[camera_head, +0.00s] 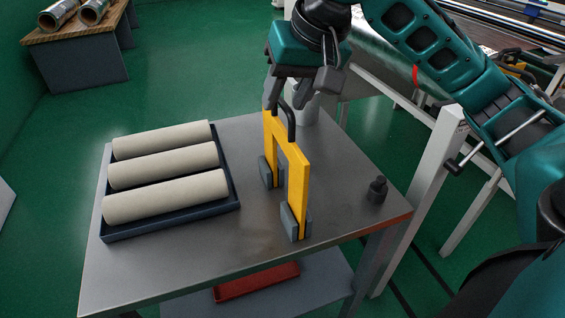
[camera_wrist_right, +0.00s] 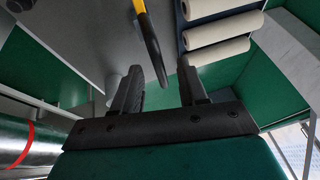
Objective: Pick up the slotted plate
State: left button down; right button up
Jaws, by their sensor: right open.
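The slotted plate (camera_head: 299,175) is a yellow upright frame with an open slot, standing in grey feet on the metal table. A dark loop handle (camera_head: 290,120) sits at its top. The plate's yellow edge (camera_wrist_right: 139,6) and the handle (camera_wrist_right: 152,45) also show in the right wrist view. My right gripper (camera_head: 287,98) points down just above the plate's top. Its jaws (camera_wrist_right: 160,72) are open and empty, with the handle's end lying near the gap between the fingertips. Whether a finger touches the handle I cannot tell. My left gripper is out of view.
A dark blue tray (camera_head: 170,225) with three beige rolls (camera_head: 165,170) lies on the table's left. A small black weight-like object (camera_head: 377,190) stands near the right edge. A pale cylinder (camera_head: 303,113) stands behind the plate. The table's (camera_head: 200,270) front is clear.

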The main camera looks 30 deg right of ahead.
jog(key=shift+x, duration=1.25)
grip_shut()
jog(key=shift+r, duration=0.1)
dwell(0.3)
